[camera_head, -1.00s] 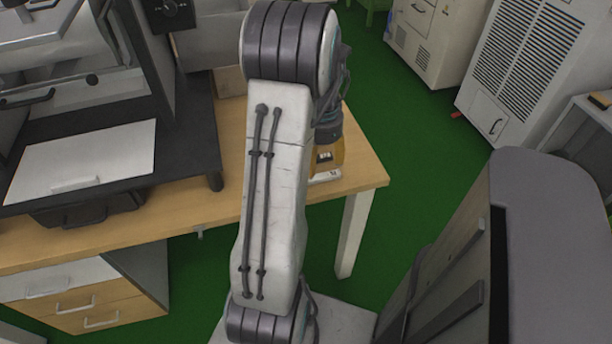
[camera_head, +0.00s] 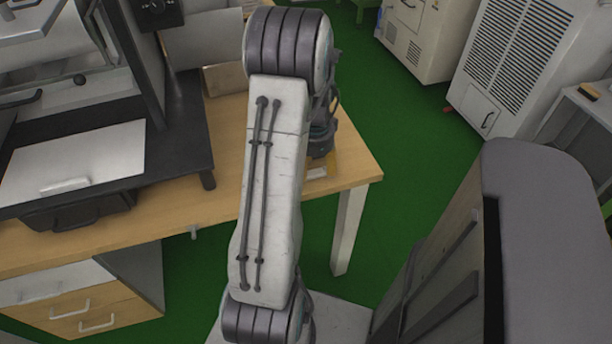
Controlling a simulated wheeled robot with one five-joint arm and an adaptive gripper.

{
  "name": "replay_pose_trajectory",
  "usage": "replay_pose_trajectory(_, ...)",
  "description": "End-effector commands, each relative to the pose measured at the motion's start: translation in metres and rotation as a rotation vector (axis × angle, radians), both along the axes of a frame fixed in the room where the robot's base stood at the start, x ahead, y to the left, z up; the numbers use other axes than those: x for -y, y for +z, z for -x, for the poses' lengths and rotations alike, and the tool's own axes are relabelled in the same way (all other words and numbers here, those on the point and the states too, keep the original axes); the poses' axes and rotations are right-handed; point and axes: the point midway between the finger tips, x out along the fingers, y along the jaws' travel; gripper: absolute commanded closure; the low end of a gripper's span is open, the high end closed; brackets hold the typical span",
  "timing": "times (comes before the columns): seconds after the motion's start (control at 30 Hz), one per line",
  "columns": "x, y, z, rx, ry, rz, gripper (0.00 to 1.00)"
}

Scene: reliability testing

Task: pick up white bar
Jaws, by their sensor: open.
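My gripper's fingers are hidden behind the arm, so any contact cannot be seen.
The wooden table (camera_head: 222,178) has bare surface left of my arm. A black stand (camera_head: 180,150) with a white panel (camera_head: 95,155) covers its left part. Drawers (camera_head: 80,305) are below. Green floor (camera_head: 400,140) is open at the right, before white cabinets (camera_head: 510,60).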

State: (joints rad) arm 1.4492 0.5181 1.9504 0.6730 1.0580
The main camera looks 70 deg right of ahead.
Motion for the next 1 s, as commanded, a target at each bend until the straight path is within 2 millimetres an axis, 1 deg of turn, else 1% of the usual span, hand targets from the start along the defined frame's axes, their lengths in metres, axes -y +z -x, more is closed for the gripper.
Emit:
replay_pose_trajectory(0.03, -0.001, -0.007, 0.0, -0.001, 0.0, -0.003, 0.38)
replay_pose_trajectory(0.1, -0.001, -0.013, 0.0, 0.0, 0.0, -0.002, 0.38)
replay_pose_trajectory(0.2, -0.001, -0.018, 0.0, -0.001, 0.0, -0.001, 0.38)
replay_pose_trajectory(0.53, 0.0, -0.019, 0.0, 0.0, 0.001, 0.0, 0.37)
replay_pose_trajectory(1.0, 0.0, -0.019, 0.0, 0.0, 0.001, 0.0, 0.79)
